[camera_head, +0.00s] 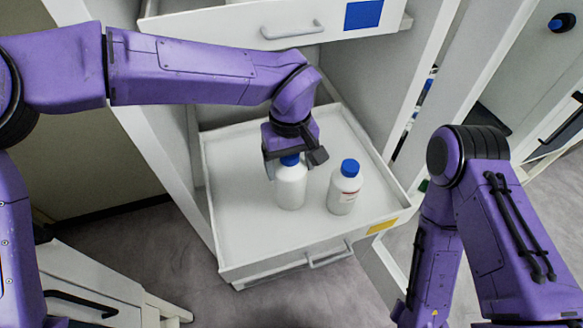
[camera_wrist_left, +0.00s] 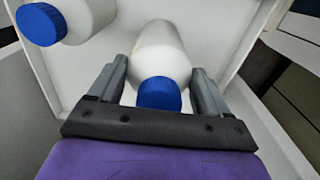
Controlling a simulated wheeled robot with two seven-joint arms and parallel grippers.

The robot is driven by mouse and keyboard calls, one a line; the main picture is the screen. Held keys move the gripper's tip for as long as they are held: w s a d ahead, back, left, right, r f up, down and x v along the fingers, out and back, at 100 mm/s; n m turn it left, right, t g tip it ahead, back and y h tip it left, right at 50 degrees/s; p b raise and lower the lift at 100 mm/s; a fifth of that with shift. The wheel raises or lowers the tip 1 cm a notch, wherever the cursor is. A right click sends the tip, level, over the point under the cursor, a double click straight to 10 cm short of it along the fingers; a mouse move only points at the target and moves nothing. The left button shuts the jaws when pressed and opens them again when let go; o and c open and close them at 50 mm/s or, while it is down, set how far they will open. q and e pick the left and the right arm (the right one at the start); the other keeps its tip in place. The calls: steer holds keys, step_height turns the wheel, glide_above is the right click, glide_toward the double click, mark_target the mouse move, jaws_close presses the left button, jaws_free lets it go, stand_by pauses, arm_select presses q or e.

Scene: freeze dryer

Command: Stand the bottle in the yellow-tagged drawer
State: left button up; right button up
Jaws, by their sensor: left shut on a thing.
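A white bottle with a blue cap (camera_head: 291,190) is upright inside the open drawer with the yellow tag (camera_head: 383,227). My left gripper (camera_head: 292,163) comes from above and is shut on this bottle near its cap. In the left wrist view the bottle (camera_wrist_left: 158,48) lies between the two fingers, cap toward the palm. Its base is at or very close to the drawer floor; I cannot tell if it touches. The yellow-tagged drawer (camera_head: 235,262) is pulled out. My right gripper is out of view; only its arm shows at the right.
A second white bottle with a blue cap (camera_head: 344,190) stands in the same drawer, just right of the held one; it also shows in the left wrist view (camera_wrist_left: 80,20). A blue-tagged drawer (camera_head: 230,27) is above, partly open. Free floor lies at the drawer's left and back.

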mark_target(291, 179)
arm_select(q)
steer(key=s+f, duration=0.3)
steer(key=shift+d+p, duration=0.1)
steer(key=shift+p, duration=0.25)
steer(key=shift+w+f, duration=1.15)
steer(key=shift+w, duration=0.05)
steer(key=o, duration=1.7)
steer(key=shift+o, duration=0.8)
steer(key=shift+s+r, duration=0.1)
steer(key=shift+s, duration=0.15)
steer(key=shift+s+r, duration=0.15)
steer(key=shift+s, duration=0.1)
steer(key=shift+w+r, duration=0.1)
steer(key=shift+r, duration=0.15)
step_height(291, 179, up, 11)
steer(key=shift+w+r+b, duration=0.1)
steer(key=shift+r+b, duration=0.1)
steer(key=shift+b, duration=0.4)
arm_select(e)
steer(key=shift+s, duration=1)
